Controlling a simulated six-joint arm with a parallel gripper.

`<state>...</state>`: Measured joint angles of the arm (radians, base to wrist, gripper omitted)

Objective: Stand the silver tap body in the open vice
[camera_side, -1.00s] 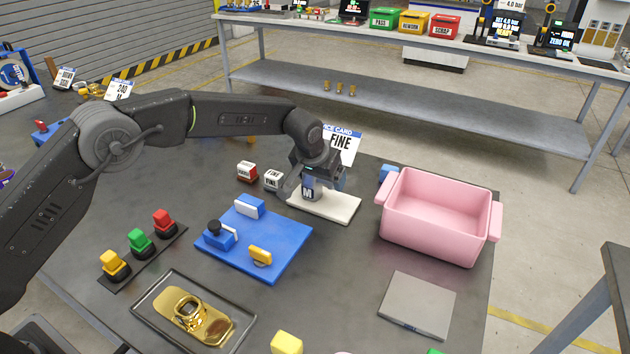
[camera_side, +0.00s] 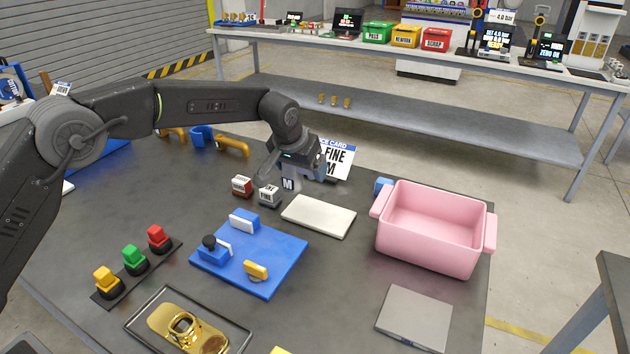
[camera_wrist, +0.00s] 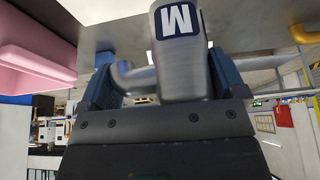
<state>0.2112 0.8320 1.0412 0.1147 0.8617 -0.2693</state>
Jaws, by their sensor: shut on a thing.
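My gripper (camera_side: 300,178) is shut on the silver tap body (camera_side: 289,185), which bears a dark M label. It holds the tap body in the air behind the white pad (camera_side: 318,216). In the wrist view the silver tap body (camera_wrist: 182,60) sits between the two blue-grey fingers, with its M label at the top and a side spout to the left. The blue fixture base (camera_side: 265,282) carries a vice with white-faced blue jaws (camera_side: 243,221), a black knob (camera_side: 209,241) and a yellow handle (camera_side: 255,270). The vice gap looks empty.
A pink bin (camera_side: 435,225) stands right of the white pad. A tray with a gold part (camera_side: 187,325) is at the front. A grey plate (camera_side: 414,318) lies front right. Coloured buttons (camera_side: 134,260) stand left.

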